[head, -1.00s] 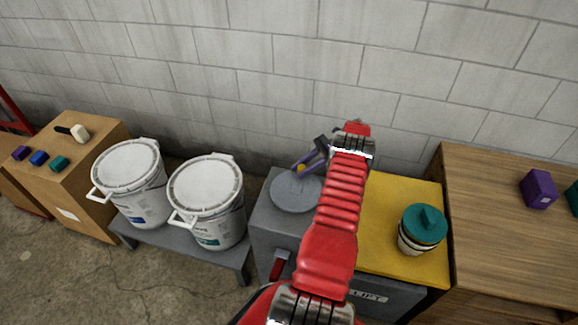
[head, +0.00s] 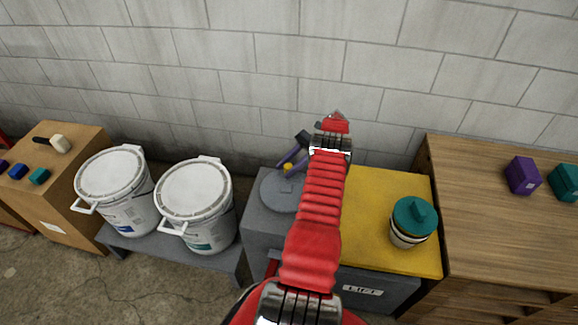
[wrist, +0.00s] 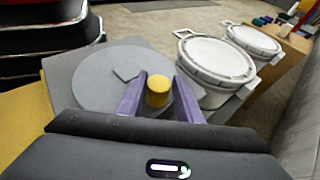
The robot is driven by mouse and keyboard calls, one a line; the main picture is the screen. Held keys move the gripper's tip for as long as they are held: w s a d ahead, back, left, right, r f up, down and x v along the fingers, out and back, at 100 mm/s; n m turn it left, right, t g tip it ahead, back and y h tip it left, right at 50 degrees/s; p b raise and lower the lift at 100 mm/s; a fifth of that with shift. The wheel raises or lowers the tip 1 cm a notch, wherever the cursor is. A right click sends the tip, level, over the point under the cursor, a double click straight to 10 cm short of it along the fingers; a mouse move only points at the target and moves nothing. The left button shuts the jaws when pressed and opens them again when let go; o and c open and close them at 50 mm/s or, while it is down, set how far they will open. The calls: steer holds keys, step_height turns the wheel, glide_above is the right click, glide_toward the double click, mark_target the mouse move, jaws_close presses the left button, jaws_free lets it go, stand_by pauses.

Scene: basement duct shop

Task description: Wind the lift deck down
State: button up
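The lift (head: 363,291) has a yellow deck (head: 372,212) at its right, close to the height of the wooden bench. A jar with a teal lid (head: 414,217) stands upright on the deck. Left of the deck, a round grey crank disc (head: 276,197) lies flat on a grey housing. A yellow knob (wrist: 157,92) stands near the disc's rim on the wall side. My gripper (head: 289,165) reaches over from the right, its purple fingers on either side of the knob. They look snug on it; contact is partly hidden.
Two white lidded buckets (head: 195,191) stand on a low grey bench left of the housing. A brown cabinet (head: 69,214) with a mallet and small blocks is farther left. A wooden bench (head: 484,217) with purple and teal blocks stands close on the right. A block wall runs behind.

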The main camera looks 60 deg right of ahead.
steer(key=shift+o, duration=1.4)
steer(key=shift+s, duration=0.1)
steer(key=shift+r, duration=0.25)
step_height(320, 180, up, 9)
steer(key=shift+r, duration=0.15)
steer(key=shift+c, duration=0.4)
